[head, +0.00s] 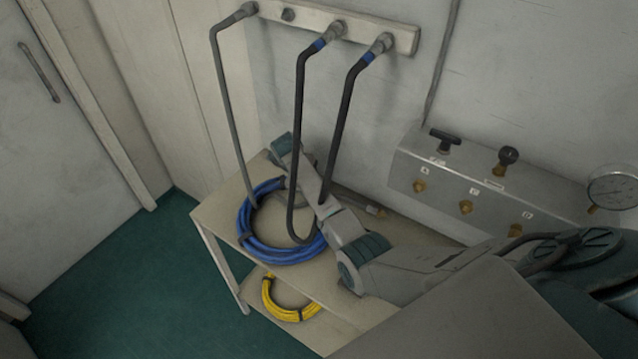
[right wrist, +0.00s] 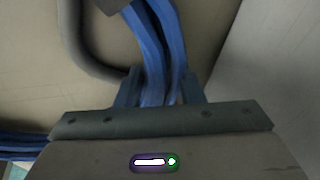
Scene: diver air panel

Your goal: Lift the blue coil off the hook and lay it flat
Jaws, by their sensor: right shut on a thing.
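The blue coil (head: 247,232) is a ring of hose, seen over the upper shelf of the stand and roughly level with it. I cannot tell whether it rests fully on the shelf or is held slightly above. My right gripper (right wrist: 158,92) is shut on the coil's strands (right wrist: 150,45), near a dark tie. In the head view my arm reaches over the coil's right side and hides part of it and most of the gripper. The wall bar has a bare short peg (head: 288,14) with no coil on it. My left gripper is not in view.
Dark hoses (head: 298,130) hang from the wall bar (head: 395,32), one looping down across the coil. A grey hose (head: 226,110) ends near its left side. The upper shelf (head: 212,212) is narrow. A yellow coil (head: 290,312) lies below. The valve panel (head: 480,195) is at right.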

